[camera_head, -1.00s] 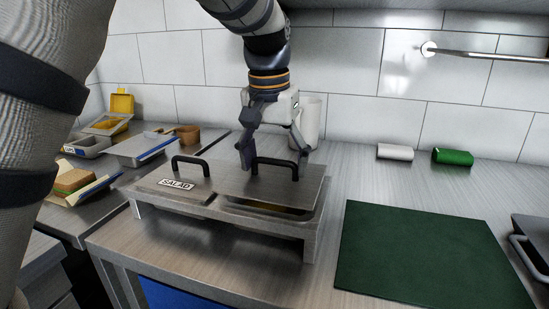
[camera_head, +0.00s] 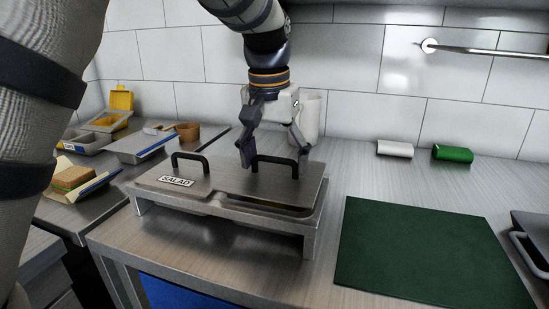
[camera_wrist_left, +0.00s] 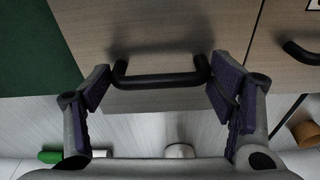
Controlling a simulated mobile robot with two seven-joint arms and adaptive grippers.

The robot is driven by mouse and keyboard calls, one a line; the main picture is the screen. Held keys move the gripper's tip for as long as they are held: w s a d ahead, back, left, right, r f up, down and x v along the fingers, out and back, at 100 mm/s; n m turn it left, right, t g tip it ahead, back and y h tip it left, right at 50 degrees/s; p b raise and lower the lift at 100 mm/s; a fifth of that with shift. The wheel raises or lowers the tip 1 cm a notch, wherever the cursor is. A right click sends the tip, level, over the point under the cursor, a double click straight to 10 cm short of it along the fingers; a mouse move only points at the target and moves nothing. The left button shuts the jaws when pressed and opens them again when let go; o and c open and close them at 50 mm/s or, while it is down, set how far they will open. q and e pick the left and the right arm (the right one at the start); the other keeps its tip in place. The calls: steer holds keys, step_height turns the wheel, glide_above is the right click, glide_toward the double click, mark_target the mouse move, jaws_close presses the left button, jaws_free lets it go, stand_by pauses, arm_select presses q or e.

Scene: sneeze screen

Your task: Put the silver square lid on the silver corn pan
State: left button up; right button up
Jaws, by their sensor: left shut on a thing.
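The silver square lid (camera_head: 262,183) is a flat metal plate with a black handle (camera_head: 275,160). My left gripper (camera_head: 275,157) is shut on this handle, with one finger at each end. The wrist view shows the gripper (camera_wrist_left: 162,85) around the handle (camera_wrist_left: 160,80), with the lid (camera_wrist_left: 150,30) beyond. The lid lies over the right half of the silver pan holder (camera_head: 304,240), close above the corn pan. A narrow gap with some yellow shows under its front edge. The corn pan is mostly hidden. My right gripper is not in view.
A second lid with a SALAD label (camera_head: 177,181) covers the left half of the holder. A dark green board (camera_head: 425,255) lies to the right. A white roll (camera_head: 395,149) and a green roll (camera_head: 452,153) lie near the wall. Containers and a sandwich (camera_head: 72,178) are at left.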

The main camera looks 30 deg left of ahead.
mark_target(274, 158)
arm_select(q)
steer(key=shift+f, duration=0.8)
stand_by(2.0)
steer(key=o, duration=1.5)
steer(key=shift+s+d+r, duration=0.1)
steer(key=shift+s+r, duration=0.1)
steer(key=shift+r, duration=0.95)
steer(key=shift+s+a+r, duration=0.1)
steer(key=shift+s+r, duration=0.05)
steer(key=shift+r, duration=0.95)
steer(key=shift+s+d+r, duration=0.1)
steer(key=shift+s+r, duration=0.1)
steer(key=shift+r, duration=0.95)
